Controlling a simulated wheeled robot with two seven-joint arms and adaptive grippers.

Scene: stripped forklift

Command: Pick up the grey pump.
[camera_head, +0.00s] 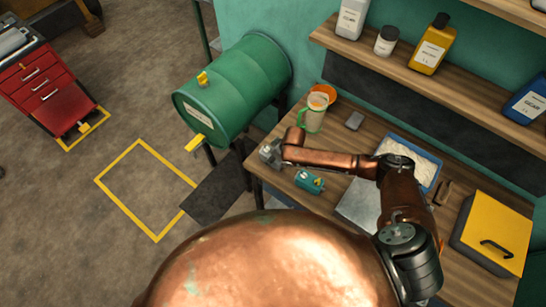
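No thing in the head view is plainly a grey pump. A small grey block (355,120) lies on the wooden workbench (276,181), right of a green-handled measuring jug; I cannot tell what it is. A small teal device (309,181) with a yellow part lies near the bench's front edge, below my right forearm in the picture. My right arm reaches left across the bench. Its gripper (269,154) is over the bench's left end, left of the jug and teal device; its fingers are too small to read. My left gripper is not in view.
A green drum (233,88) lies on a stand left of the bench. The jug (313,112) stands near an orange dish (323,93). A white-filled tray (411,157) and a yellow-lidded box (494,234) are to the right. A shelf (395,82) with bottles overhangs the back.

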